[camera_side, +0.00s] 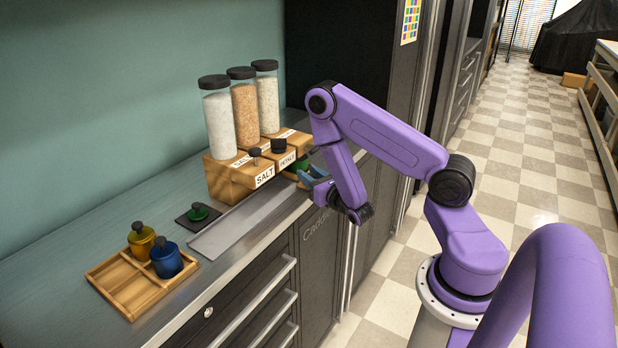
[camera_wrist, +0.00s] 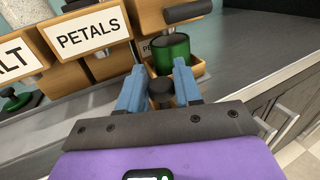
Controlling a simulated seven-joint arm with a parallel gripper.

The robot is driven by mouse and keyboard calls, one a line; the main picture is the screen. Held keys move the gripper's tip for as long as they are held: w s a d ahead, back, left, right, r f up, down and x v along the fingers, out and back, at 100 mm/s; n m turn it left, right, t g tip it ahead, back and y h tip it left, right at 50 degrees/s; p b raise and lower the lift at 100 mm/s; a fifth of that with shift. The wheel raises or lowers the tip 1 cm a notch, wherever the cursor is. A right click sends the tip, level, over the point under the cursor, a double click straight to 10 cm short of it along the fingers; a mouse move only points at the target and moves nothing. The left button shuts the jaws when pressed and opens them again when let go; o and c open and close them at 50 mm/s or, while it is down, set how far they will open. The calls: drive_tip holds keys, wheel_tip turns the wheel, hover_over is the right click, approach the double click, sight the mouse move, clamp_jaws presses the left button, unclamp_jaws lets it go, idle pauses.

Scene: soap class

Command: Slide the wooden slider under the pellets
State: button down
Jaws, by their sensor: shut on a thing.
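The wooden slider (camera_wrist: 196,66) is a small open tray with a dark green jar (camera_wrist: 172,54) standing in it. My gripper (camera_wrist: 160,90) is shut on the slider's dark knob (camera_wrist: 160,93), with a blue finger on each side. In the side view my gripper (camera_side: 316,178) is at the right end of the dispenser block, and the green jar (camera_side: 302,164) shows just behind it. The slider itself is mostly hidden there.
The wooden dispenser block (camera_side: 228,181) carries several tall jars, with labels SALT and PETALS. A metal strip (camera_side: 232,226) lies before it. A green lid (camera_side: 198,212) rests on a dark pad. A wooden tray (camera_side: 120,292) holds yellow (camera_side: 142,241) and blue (camera_side: 166,260) jars.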

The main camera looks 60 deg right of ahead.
drive_tip(key=shift+d, duration=0.35)
drive_tip(key=c, duration=0.9)
unclamp_jaws()
drive_tip(key=shift+a, duration=0.1)
drive_tip(key=a, duration=3)
drive_tip(key=shift+s+a, duration=0.1)
drive_tip(key=v, duration=1.9)
drive_tip(key=shift+s, duration=0.35)
drive_tip(key=shift+a, duration=0.15)
